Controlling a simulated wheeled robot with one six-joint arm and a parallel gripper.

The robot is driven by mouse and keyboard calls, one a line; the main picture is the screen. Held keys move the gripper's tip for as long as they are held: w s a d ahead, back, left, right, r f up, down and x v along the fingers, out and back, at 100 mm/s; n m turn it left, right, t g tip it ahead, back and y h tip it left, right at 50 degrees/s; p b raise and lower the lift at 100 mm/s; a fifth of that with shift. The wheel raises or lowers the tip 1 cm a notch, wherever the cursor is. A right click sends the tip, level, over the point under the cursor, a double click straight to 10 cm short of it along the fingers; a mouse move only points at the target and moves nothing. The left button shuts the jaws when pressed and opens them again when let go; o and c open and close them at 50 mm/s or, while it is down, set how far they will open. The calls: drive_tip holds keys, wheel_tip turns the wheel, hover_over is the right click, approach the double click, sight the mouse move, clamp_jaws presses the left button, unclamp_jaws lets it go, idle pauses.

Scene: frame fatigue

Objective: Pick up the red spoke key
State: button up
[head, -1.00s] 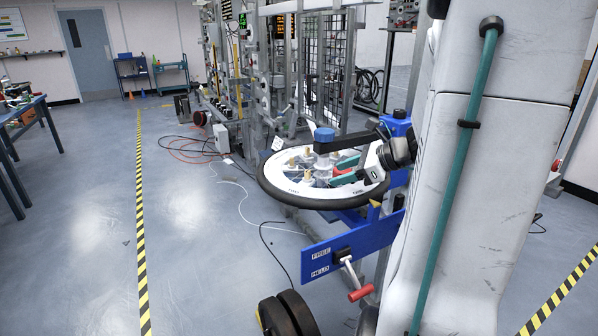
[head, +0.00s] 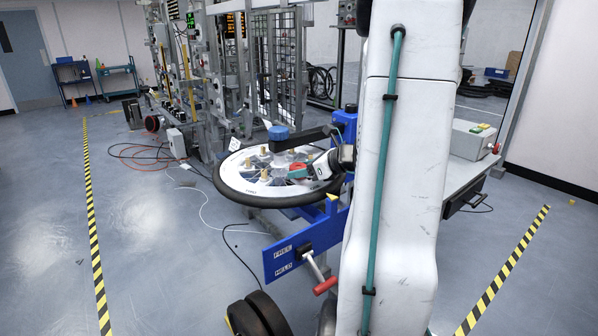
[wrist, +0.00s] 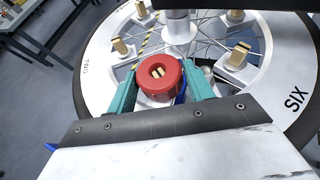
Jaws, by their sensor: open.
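The red spoke key (wrist: 161,74) is a round red knob with a slot in its middle, showing brass inside. It stands on the bicycle wheel (wrist: 90,72) near the hub. My gripper (wrist: 160,68) is open, with one teal finger on each side of the key; whether either touches it I cannot tell. In the head view the key (head: 296,168) is a small red patch beside my gripper's teal finger (head: 303,174), partly hidden. The wheel (head: 240,187) lies flat, with a white rim and black tyre.
Several brass pieces on white blocks (wrist: 235,55) stand around the key. A blue knob (head: 278,132) with a dark arm rises over the hub. A blue plate (head: 283,258) marked FREE and HELD carries a red-handled lever (head: 325,285). The floor at left is mostly clear.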

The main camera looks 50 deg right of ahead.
drive_tip(key=c, duration=0.7)
